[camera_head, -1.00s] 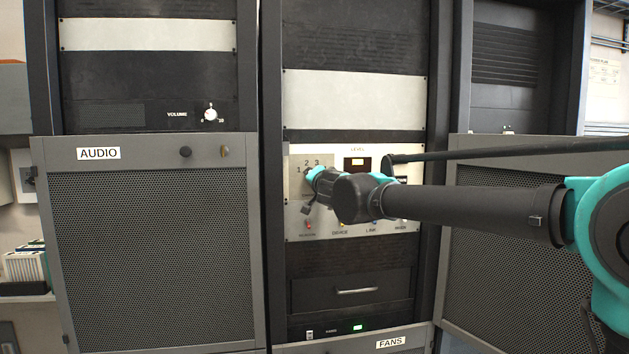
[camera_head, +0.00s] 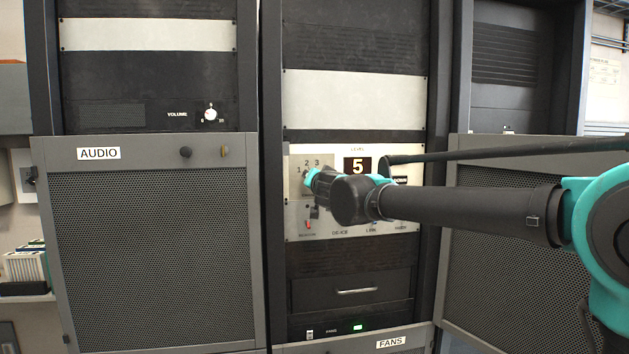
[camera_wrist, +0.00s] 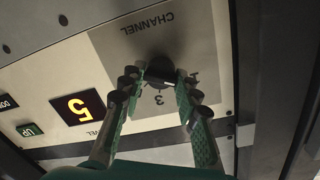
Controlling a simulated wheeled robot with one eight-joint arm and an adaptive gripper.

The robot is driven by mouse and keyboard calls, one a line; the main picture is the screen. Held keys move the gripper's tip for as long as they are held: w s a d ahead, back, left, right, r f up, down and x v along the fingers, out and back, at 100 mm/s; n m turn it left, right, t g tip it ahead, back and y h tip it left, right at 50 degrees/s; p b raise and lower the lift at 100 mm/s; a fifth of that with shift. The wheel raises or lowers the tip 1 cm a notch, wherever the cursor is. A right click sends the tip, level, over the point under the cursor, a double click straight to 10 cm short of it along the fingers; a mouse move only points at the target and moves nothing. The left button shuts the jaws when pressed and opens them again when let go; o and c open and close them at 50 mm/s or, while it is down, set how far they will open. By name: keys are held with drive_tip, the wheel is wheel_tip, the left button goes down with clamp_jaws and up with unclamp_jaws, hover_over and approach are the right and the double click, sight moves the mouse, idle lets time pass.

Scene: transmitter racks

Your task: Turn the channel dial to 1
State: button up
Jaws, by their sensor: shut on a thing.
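The channel dial (camera_wrist: 158,72) is a dark round knob on a grey plate marked CHANNEL, upside down in the wrist view. My gripper (camera_wrist: 160,78) is shut on the dial, with a green-padded finger on each side of it. In the head view my gripper (camera_head: 312,180) reaches the dial plate (camera_head: 296,188) from the right and covers most of the knob. The numerals 1, 2 and 3 show around the dial's upper left.
A LEVEL display (camera_head: 357,166) reading 5 is right of the dial, partly behind my arm. Small labelled controls (camera_head: 308,224) sit below. The AUDIO cabinet (camera_head: 150,240) stands left, and a mesh panel (camera_head: 480,270) stands right, under my arm.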

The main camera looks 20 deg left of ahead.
drive_tip(key=o, duration=1.1)
drive_tip(key=shift+a, duration=0.1)
drive_tip(key=shift+o, duration=0.2)
drive_tip(key=v, duration=1.2)
